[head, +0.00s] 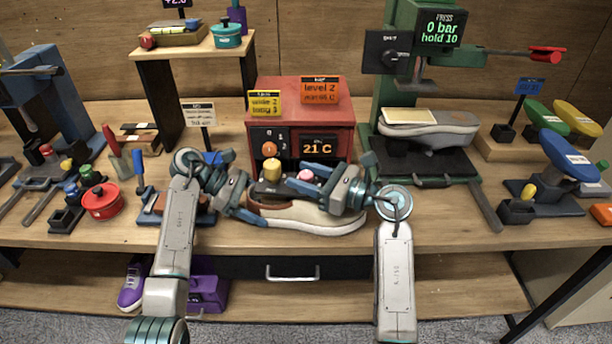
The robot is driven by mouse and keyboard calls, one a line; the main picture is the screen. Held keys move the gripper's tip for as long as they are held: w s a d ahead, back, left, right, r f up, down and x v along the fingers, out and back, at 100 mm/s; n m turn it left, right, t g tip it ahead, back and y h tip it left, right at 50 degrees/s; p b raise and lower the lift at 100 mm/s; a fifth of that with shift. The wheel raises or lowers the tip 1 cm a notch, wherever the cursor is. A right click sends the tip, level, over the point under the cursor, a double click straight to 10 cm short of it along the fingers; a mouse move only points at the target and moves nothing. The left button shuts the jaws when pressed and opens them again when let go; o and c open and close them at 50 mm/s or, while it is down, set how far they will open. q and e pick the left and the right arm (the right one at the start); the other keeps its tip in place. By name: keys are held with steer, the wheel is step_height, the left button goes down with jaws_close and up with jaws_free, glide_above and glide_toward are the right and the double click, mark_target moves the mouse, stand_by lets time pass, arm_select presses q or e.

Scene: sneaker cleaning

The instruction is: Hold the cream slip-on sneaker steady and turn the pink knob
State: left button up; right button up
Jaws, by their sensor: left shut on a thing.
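The cream slip-on sneaker (325,220) lies on the table's front part, before the red box, with its toe to the right. My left gripper (268,198) is shut on the sneaker at its left, upper part. The pink knob (306,175) stands low at the front of the red box (340,122), right of a yellow knob (272,170). My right gripper (304,179) reaches in from the right, above the sneaker, with its fingers at the pink knob. Whether they touch or grip the knob is unclear. The fingers partly hide the knob and the sneaker's upper.
The red box has an orange knob (269,149) and a display reading 21 C. A green press (400,75) with another shoe (430,132) stands right. A red pot (101,201) and tools stand left. A drawer handle (291,273) is below the table edge.

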steer(key=v, duration=1.2)
stand_by(0.4)
steer(key=w+n+g, duration=0.1)
steer(key=w+g, duration=0.1)
steer(key=w+f+n+g, duration=0.1)
steer(key=w+g, duration=0.1)
steer(key=w+f+n+g, duration=0.1)
steer(key=shift+w+a+f+g+y, duration=0.1)
steer(key=shift+w+a+g+y, duration=0.3)
steer(key=w+n+g, duration=0.1)
steer(key=g, duration=0.1)
steer(key=w+r+n+g, duration=0.1)
steer(key=n+g, duration=0.1)
steer(key=shift+w+d+n, duration=0.2)
steer(key=shift+d+n, duration=0.05)
steer(key=shift+n, duration=0.05)
steer(key=s+a+g, duration=0.1)
steer(key=a, duration=0.2)
steer(key=s+a+r+n+g, duration=0.1)
steer(key=a, duration=0.3)
steer(key=s+a+n+g, duration=0.1)
steer(key=a, duration=0.2)
steer(key=shift+a+r+g, duration=0.25)
steer(key=shift+r+g, duration=0.05)
steer(key=shift+g, duration=0.1)
